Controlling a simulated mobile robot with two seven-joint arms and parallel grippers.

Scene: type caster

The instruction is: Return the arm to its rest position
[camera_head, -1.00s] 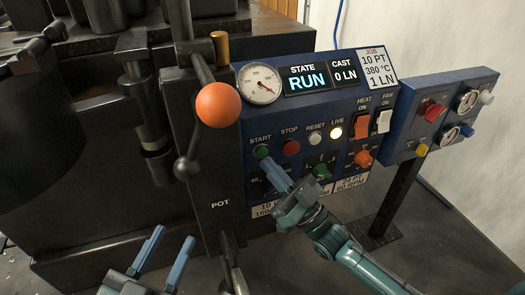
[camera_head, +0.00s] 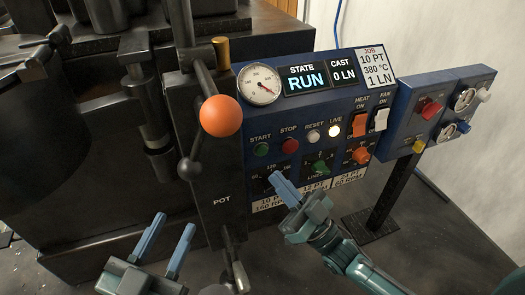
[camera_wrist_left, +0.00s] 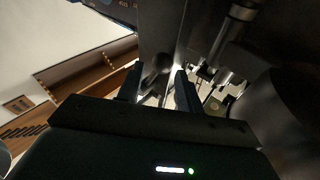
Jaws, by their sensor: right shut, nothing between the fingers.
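My right gripper (camera_head: 284,188) is shut and empty in the head view, in front of the lower part of the blue control panel (camera_head: 322,112). It hides part of the lower left dial. The green START button (camera_head: 261,149) is above and left of its fingertips, apart from them. My left gripper (camera_head: 168,242) is open and empty at the lower left, below the machine front. In the left wrist view its two dark fingers (camera_wrist_left: 158,85) stand apart, with dark machine parts beyond them.
An orange lever ball (camera_head: 221,116) on a metal arm stands left of the panel. The screen (camera_head: 307,79) reads RUN and 0 LN, and the LIVE lamp (camera_head: 334,131) glows. A side switch box (camera_head: 437,108) stands on a post at right. Open floor lies at the lower right.

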